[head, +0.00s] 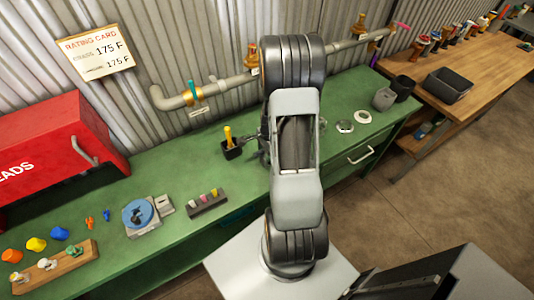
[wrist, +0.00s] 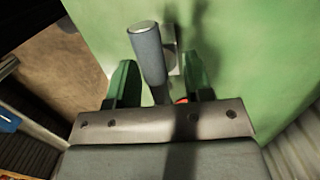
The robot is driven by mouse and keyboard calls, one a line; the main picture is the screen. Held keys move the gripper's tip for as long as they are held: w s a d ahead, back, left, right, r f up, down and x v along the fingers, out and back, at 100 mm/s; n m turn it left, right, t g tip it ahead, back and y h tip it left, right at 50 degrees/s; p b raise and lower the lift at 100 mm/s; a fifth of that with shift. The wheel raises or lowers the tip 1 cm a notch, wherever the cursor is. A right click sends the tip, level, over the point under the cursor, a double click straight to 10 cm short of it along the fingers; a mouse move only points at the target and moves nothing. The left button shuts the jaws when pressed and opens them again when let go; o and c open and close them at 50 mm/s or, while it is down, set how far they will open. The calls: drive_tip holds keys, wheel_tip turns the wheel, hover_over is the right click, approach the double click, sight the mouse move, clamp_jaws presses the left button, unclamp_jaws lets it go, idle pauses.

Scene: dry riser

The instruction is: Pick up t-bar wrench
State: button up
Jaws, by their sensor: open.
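In the wrist view a grey round bar (wrist: 148,55), which looks like part of the t-bar wrench, lies between the two green fingers of my gripper (wrist: 160,66). The fingers are open, one on each side of it, with a gap at the left finger. The bar's lower end is hidden behind the gripper body. A pale square piece (wrist: 176,62) and a small red bit show behind the bar. In the head view my arm hides most of the gripper and I cannot make out the wrench there.
A black holder (head: 232,150) with a yellow-handled tool (head: 228,134) stands left of my arm on the green bench (head: 180,175). A pipe with valves (head: 220,88) runs along the wall behind. A red box (head: 60,140) stands at left. A wooden bench (head: 480,62) is at right.

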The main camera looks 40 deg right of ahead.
drive_tip(key=shift+f, duration=0.2)
drive_tip(key=shift+c, duration=0.5)
clamp_jaws()
